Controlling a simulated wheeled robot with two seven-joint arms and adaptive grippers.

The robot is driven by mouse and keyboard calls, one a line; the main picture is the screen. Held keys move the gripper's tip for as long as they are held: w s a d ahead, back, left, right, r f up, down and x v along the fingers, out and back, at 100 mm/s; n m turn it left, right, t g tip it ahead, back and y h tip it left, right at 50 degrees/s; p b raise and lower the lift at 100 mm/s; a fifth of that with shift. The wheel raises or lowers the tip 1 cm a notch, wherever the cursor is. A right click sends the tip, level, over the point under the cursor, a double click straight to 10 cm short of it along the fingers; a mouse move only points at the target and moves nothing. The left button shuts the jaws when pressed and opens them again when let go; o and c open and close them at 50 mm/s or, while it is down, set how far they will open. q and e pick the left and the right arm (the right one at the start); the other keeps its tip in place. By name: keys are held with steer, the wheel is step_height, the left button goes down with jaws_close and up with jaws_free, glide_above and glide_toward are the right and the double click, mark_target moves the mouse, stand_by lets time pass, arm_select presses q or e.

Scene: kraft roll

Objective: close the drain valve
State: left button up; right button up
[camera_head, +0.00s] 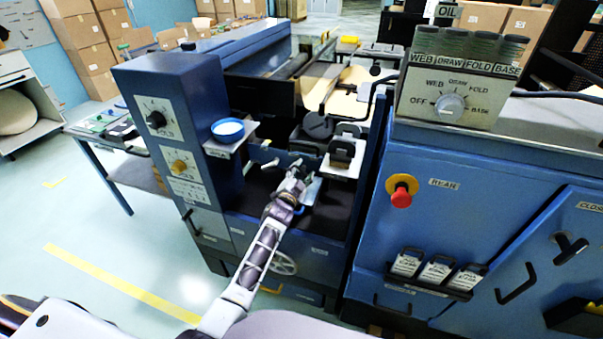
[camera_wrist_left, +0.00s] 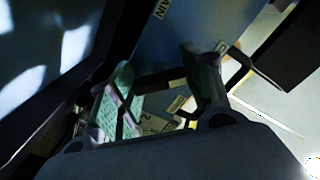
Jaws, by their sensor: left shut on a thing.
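My left gripper (camera_head: 292,186) reaches into the open bay of the blue machine in the head view. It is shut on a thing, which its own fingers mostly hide. In the left wrist view a dark bar (camera_wrist_left: 160,84) lies between the two fingers, beside a blue panel with a label ending in "AIN" (camera_wrist_left: 160,8). I take the bar for the drain valve handle, but its shape and how far it is turned cannot be told. My right gripper is not in view.
A control column (camera_head: 180,150) with knobs and a small shelf with a blue-rimmed dish (camera_head: 228,129) stands left of the bay. At right is a blue cabinet with a red button (camera_head: 401,198) and a selector dial (camera_head: 450,105). Floor at left is open.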

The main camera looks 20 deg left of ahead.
arm_select(q)
steer(key=o, duration=1)
steer(key=shift+s, duration=0.15)
steer(key=shift+s+a, duration=0.2)
steer(key=shift+s, duration=5.65)
steer(key=shift+f, duration=0.1)
